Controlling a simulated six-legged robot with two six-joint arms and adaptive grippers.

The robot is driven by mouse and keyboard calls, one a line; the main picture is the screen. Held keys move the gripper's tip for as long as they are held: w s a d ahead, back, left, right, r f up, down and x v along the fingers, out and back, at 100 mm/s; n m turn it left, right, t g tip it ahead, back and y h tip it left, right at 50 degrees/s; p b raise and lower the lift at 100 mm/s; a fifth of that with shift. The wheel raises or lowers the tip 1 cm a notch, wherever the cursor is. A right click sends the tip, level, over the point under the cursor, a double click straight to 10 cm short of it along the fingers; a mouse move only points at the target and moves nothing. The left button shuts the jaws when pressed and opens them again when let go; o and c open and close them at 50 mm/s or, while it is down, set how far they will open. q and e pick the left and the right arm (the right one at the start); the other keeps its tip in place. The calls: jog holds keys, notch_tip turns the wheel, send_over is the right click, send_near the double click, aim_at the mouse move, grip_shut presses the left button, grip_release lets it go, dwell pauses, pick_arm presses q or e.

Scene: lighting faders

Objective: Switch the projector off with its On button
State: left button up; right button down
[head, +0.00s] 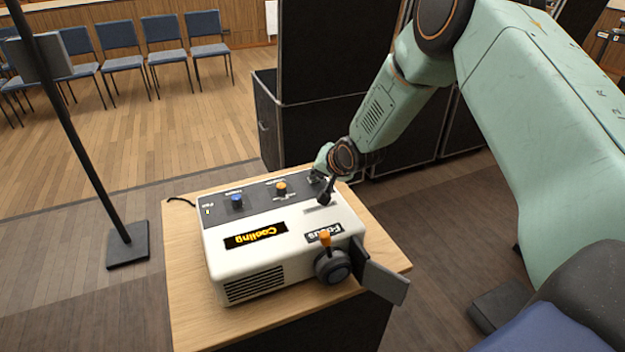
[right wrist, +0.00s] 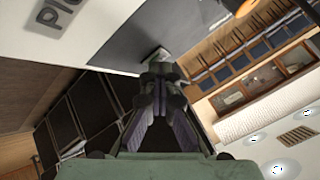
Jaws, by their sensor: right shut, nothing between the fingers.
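The white projector (head: 280,262) stands on a wooden-topped table, its lettering upside down in the head view. Its lit amber display (head: 255,236) reads "Cooling". A dark control panel (head: 258,198) runs along its far side, with a blue knob (head: 237,201) and an orange knob (head: 281,188). My right gripper (head: 325,193) is shut and empty at the panel's right end. In the right wrist view, its closed fingertips (right wrist: 158,75) are close to a small pale grey button-like piece (right wrist: 159,54); I cannot tell whether they touch. No On label is readable. My left gripper is out of view.
A focus wheel (head: 332,266) with an orange-tipped lever and a grey flap (head: 382,282) stick out at the projector's right. Black cases (head: 335,80) stand behind the table (head: 190,320). A black stand (head: 128,245) is at left, and blue chairs line the back.

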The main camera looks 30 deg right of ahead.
aim_at(318, 181)
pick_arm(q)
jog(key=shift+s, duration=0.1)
pick_arm(e)
jog(key=shift+s, duration=0.2)
pick_arm(q)
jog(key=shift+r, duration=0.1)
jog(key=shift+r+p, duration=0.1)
jog(key=shift+p, duration=0.2)
pick_arm(e)
jog(key=shift+w+r, duration=0.1)
jog(key=shift+r, duration=0.2)
jog(key=shift+d, duration=0.1)
jog(key=shift+r+p, duration=0.95)
jog(key=shift+r, duration=0.35)
jog(key=shift+r+p, duration=1.25)
jog(key=shift+r, duration=0.55)
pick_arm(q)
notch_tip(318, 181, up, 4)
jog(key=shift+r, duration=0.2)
pick_arm(e)
jog(key=shift+f, duration=0.1)
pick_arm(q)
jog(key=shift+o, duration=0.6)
